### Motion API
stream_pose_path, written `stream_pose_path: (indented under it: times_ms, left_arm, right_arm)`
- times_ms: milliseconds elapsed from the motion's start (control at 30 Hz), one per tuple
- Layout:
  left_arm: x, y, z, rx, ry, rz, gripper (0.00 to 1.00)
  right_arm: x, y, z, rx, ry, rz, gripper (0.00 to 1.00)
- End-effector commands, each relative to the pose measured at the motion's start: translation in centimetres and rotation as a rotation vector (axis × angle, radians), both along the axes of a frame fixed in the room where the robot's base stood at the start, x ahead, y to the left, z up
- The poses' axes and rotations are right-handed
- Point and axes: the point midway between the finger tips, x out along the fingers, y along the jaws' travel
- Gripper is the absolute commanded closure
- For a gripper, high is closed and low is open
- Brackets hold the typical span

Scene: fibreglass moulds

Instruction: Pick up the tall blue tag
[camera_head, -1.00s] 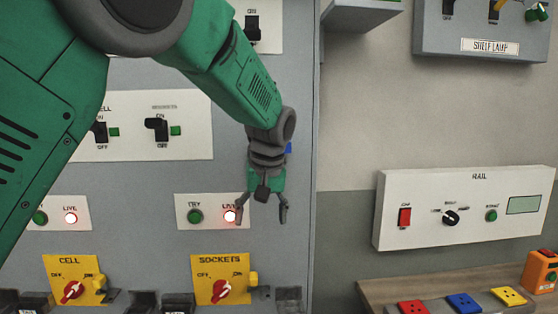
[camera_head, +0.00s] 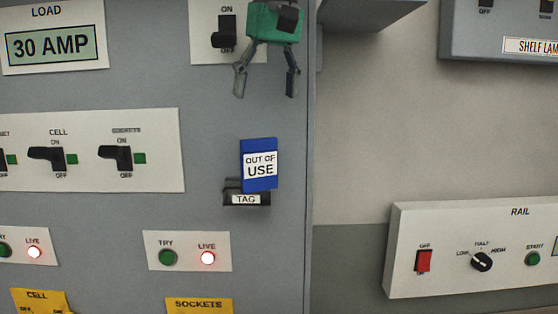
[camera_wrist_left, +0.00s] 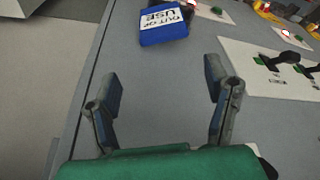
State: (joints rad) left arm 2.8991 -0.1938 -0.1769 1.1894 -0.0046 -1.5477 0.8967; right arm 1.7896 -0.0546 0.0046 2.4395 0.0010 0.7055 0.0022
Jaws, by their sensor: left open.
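The tall blue tag (camera_head: 259,184) has a white "OUT OF USE" label. It stands upright in a dark holder (camera_head: 233,199) marked "TAG" on the grey cabinet front. My left gripper (camera_head: 266,88) is open and empty above the tag, fingers pointing down, clearly apart from it. In the left wrist view the blue tag (camera_wrist_left: 163,37) shows beyond the open fingertips of the left gripper (camera_wrist_left: 161,85), with nothing between them. My right gripper is not in view.
A switch panel (camera_head: 90,170) with black switches lies left of the tag. A TRY/LIVE panel (camera_head: 187,265) with a lit lamp is below. The cabinet's right edge (camera_head: 306,200) is close to the tag. A RAIL panel (camera_head: 450,280) is on the right wall.

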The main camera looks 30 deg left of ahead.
Motion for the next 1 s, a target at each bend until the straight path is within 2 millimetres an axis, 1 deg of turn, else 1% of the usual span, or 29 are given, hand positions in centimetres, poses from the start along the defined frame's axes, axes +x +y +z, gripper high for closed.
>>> stream_pose_path:
  times_ms: [67,133,300,400,667,833,900,1000]
  left_arm:
    - [-0.2,0.1,0.0,0.000,-0.002,0.002,0.29]
    - [-0.1,0.2,-0.9,0.000,-0.001,0.002,0.29]
    - [0.7,0.9,-4.0,-0.002,0.005,0.001,0.29]
    - [1.2,1.3,-5.5,-0.001,0.005,0.001,0.29]
    - [1.2,1.5,-7.4,0.000,0.002,0.001,0.29]
    - [1.1,1.2,-10.0,0.000,0.005,0.000,0.29]
    - [1.3,1.6,-11.0,-0.001,0.004,0.001,0.29]
    - [1.6,1.7,-11.7,-0.001,0.002,0.002,0.29]
  right_arm:
    - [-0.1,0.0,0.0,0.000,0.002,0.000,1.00]
    - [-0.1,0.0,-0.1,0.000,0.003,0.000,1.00]
    - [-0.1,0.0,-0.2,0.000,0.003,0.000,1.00]
    - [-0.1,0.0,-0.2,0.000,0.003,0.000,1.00]
    - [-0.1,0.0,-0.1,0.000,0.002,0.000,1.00]
    - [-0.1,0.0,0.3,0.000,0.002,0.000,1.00]
    - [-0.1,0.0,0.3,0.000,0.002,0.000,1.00]
    - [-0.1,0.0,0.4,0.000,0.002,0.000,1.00]
